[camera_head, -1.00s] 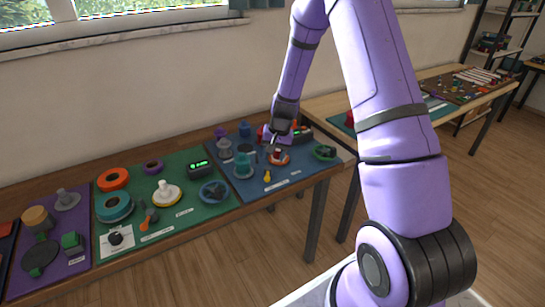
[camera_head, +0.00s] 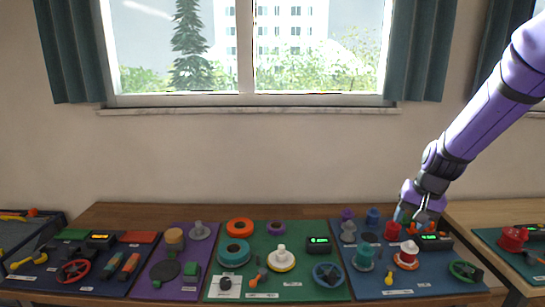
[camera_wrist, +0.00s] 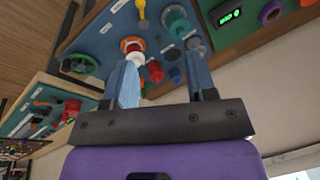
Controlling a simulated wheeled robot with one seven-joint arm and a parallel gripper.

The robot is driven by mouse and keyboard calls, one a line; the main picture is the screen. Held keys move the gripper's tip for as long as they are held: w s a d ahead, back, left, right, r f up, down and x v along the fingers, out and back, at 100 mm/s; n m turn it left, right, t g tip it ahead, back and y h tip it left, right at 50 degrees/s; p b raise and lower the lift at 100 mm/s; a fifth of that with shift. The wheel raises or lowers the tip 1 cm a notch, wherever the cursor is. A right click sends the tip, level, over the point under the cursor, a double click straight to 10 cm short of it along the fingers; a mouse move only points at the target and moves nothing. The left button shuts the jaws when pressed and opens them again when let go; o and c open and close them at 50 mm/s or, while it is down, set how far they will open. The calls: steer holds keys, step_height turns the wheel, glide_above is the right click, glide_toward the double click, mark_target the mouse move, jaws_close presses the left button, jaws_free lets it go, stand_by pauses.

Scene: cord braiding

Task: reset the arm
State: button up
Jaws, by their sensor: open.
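My gripper (camera_head: 412,212) hangs over the back right of the blue mat (camera_head: 402,284), at the lower end of my purple arm. In the wrist view my gripper (camera_wrist: 163,60) has its two blue-grey fingers apart, with nothing held between them. The fingers look clear of these items, though the gap is hard to judge.
A green mat (camera_head: 215,293) with an orange ring (camera_head: 240,226) and a display box (camera_head: 318,246) lies left of the blue mat. A purple mat (camera_head: 148,289) lies further left. Another table (camera_head: 465,213) stands at the right. Wall and window (camera_head: 250,50) rise behind.

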steer(key=s+a+r+n, duration=0.2)
steer(key=s+a+r, duration=0.1)
steer(key=s+r, duration=0.55)
steer(key=s+r+n+t, duration=0.1)
steer(key=s+r, duration=0.2)
steer(key=s, duration=0.3)
steer(key=s+a+r+t+h, duration=0.1)
steer(key=s+r, duration=0.3)
steer(key=s, duration=0.3)
steer(key=s+a+r+n, duration=0.1)
steer(key=s+r, duration=0.2)
steer(key=s, duration=0.3)
steer(key=shift+s+r+n+t, duration=0.2)
steer(key=shift+s+n+t, duration=0.1)
steer(key=shift+t, duration=0.1)
